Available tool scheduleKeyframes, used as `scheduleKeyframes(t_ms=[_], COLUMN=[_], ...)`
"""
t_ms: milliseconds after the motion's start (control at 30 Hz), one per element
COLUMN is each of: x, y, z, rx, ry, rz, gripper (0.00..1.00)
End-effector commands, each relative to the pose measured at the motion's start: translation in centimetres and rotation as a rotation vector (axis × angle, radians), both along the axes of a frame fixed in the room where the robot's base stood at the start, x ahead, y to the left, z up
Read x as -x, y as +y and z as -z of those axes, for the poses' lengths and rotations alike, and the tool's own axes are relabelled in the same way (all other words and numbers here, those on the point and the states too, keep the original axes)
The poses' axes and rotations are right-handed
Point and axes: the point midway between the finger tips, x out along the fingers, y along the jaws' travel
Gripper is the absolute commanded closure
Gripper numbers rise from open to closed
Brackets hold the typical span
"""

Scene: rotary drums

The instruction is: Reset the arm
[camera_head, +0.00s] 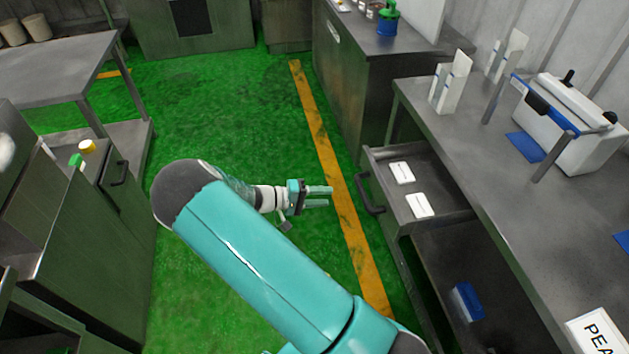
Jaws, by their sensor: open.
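My arm, teal with dark grey joints, reaches up from the bottom of the head view and bends at a dark elbow on the left. My gripper (318,197) points right over the green floor, beside the yellow floor line. Its two teal fingers are apart, with nothing between them. The gripper is to the left of the open drawer (443,210) and clear of its handle (370,194).
The drawer holds two white labelled cards (411,190). The right workbench (434,124) carries a white box device (567,125) and white stands. A metal table (75,55) and a cabinet (110,235) stand at left. The green floor (215,105) ahead is clear.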

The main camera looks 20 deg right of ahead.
Motion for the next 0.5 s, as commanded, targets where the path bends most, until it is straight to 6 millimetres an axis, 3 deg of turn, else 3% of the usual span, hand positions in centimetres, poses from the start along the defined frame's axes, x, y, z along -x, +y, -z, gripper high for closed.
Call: scheduleKeyframes(t_ms=[267,500], x=[0.2,1.7], y=[0.0,1.0], z=[-0.3,-3.5], rx=[-0.018,-0.221], ry=[-0.002,-0.02], rz=[0.01,0.087], gripper=[0.6,0.6])
